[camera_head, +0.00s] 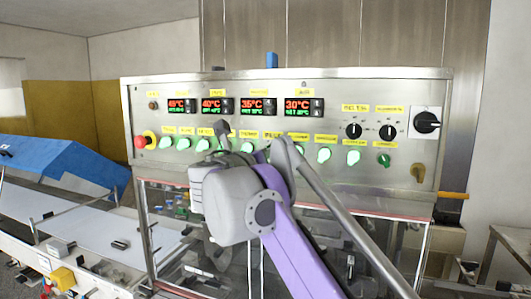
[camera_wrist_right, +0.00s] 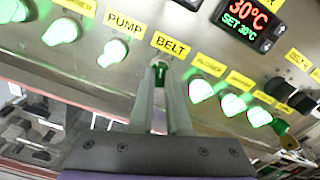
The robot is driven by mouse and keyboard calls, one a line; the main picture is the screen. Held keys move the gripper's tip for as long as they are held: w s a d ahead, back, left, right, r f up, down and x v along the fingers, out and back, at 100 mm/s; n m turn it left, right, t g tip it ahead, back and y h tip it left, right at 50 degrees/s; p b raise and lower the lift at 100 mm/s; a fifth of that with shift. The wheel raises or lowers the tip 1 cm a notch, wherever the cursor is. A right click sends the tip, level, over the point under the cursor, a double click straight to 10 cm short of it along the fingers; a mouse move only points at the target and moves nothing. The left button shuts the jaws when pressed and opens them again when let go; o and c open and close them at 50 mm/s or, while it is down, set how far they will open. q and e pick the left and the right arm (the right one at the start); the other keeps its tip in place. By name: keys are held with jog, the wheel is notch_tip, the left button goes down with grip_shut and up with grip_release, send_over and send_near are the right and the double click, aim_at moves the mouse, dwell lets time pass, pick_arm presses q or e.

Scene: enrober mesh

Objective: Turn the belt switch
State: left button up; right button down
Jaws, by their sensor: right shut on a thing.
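The belt switch (camera_wrist_right: 160,73) is a small dark knob under the yellow BELT label (camera_wrist_right: 170,43) in the right wrist view. It looks unlit, while the switches on both sides glow green. My right gripper (camera_wrist_right: 161,84) has its two fingers shut on the knob, one on each side. In the head view my right arm and wrist cover this part of the steel panel (camera_head: 395,90), so the knob and fingertips are hidden there. My left gripper is in neither view.
Lit switches stand close on both sides: the pump switch (camera_wrist_right: 115,50) and the blower switch (camera_wrist_right: 201,91). Temperature displays (camera_head: 304,106) sit above. A red stop button (camera_head: 141,142) is at the panel's left, a black rotary switch (camera_head: 427,122) at its right.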

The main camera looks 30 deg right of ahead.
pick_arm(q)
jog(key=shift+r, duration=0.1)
pick_arm(e)
jog(key=shift+n, duration=1.1)
jog(key=c, duration=0.9)
grip_release()
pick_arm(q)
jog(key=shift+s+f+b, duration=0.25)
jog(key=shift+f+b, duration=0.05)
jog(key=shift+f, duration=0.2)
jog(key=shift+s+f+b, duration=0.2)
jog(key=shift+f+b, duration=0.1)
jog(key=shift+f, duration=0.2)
pick_arm(e)
jog(key=v, duration=1)
jog(key=shift+s+a, duration=0.2)
jog(key=shift+a, duration=0.1)
